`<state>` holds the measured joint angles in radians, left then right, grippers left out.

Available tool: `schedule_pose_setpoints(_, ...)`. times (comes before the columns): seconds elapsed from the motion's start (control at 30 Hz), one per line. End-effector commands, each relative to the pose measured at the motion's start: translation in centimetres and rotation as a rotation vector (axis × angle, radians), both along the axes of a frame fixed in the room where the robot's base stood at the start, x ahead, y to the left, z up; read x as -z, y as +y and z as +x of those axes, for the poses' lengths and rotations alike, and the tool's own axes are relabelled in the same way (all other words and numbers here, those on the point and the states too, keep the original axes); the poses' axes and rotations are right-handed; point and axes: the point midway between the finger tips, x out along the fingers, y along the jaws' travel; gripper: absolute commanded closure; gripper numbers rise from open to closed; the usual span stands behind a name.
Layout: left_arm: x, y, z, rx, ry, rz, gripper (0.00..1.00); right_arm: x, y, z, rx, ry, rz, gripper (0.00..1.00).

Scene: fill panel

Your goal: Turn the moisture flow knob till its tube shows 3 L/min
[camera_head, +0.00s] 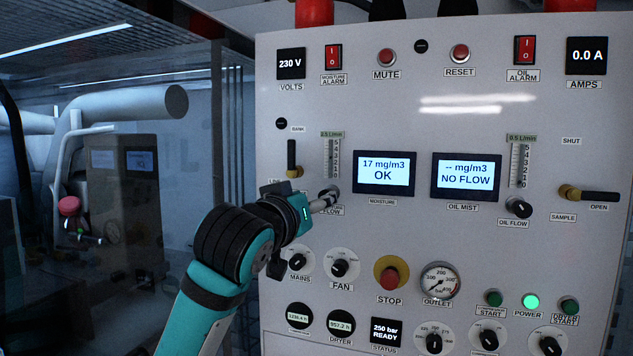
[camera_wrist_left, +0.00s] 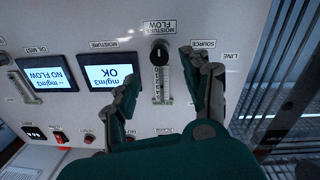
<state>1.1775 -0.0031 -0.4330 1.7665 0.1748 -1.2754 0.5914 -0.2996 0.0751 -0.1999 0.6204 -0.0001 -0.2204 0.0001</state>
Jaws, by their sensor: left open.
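The moisture flow knob (camera_wrist_left: 159,53) is a round black knob with a light pointer mark. It shows between the two fingers of my left gripper (camera_wrist_left: 162,66) in the left wrist view, where the panel appears upside down. The fingers are open on either side, with a gap visible. In the head view my left gripper (camera_head: 325,199) is at the panel and covers most of the knob and part of its label. The moisture tube (camera_head: 331,158) is a narrow vertical scale above the knob; its float level is too small to read. My right gripper is not in view.
The moisture display (camera_head: 384,175) reads 17 mg/m3 OK; the oil mist display (camera_head: 466,177) reads NO FLOW. A brass-based black lever (camera_head: 293,160) stands left of the tube. The oil flow knob (camera_head: 518,207), red stop button (camera_head: 390,273) and fan knob (camera_head: 340,268) are nearby.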

Motion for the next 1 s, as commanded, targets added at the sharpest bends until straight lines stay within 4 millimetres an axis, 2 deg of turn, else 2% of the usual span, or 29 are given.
schedule_pose_setpoints(0.03,-0.4,-0.4,1.1,-0.001,0.004,0.001,0.51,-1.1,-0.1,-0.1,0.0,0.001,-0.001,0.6)
schedule_pose_setpoints(0.3,-0.3,-1.9,5.1,0.0,0.003,-0.001,0.51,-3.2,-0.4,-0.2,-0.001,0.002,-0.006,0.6)
schedule_pose_setpoints(0.5,-0.1,-2.3,6.2,-0.001,0.0,-0.001,0.51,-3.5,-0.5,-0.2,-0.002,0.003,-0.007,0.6)
schedule_pose_setpoints(0.73,0.0,-2.3,6.2,0.0,-0.001,-0.001,0.51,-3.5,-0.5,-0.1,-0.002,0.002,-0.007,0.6)
schedule_pose_setpoints(0.77,0.0,-2.3,6.2,0.0,-0.001,-0.001,0.52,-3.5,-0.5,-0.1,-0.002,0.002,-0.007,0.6)
schedule_pose_setpoints(1.0,0.0,-2.3,6.2,0.0,-0.001,-0.001,0.84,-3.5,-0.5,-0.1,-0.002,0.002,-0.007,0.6)
